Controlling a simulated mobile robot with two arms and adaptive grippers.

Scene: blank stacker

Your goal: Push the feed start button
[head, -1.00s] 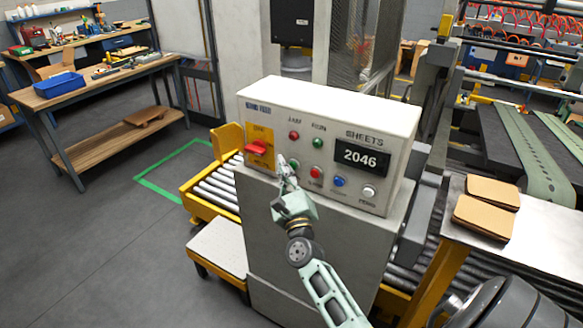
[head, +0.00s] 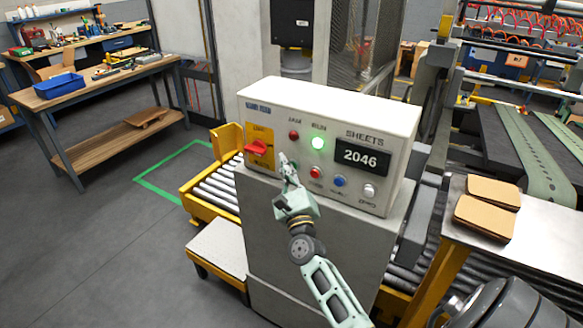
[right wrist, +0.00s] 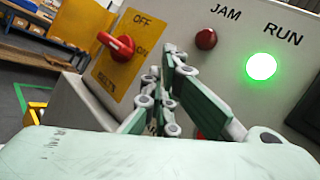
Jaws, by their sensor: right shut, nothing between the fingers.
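The control box (head: 330,115) is a pale cabinet with labelled lamps and buttons on its sloping front. The green RUN lamp (head: 317,143) is lit, and it glows in the right wrist view (right wrist: 261,66). My right gripper (head: 283,158) is shut and empty, its fingertips at the left end of the lower button row. The fingers hide the spot left of the red button (head: 315,172), so I cannot see the start button clearly or tell whether they touch it. My left gripper is not in view.
A red rotary switch (head: 257,147) on a yellow plate is left of the fingers. The red JAM lamp (head: 294,135) is above them. A blue button (head: 340,181), a white button (head: 369,191) and the sheet display (head: 361,157) reading 2046 are to the right.

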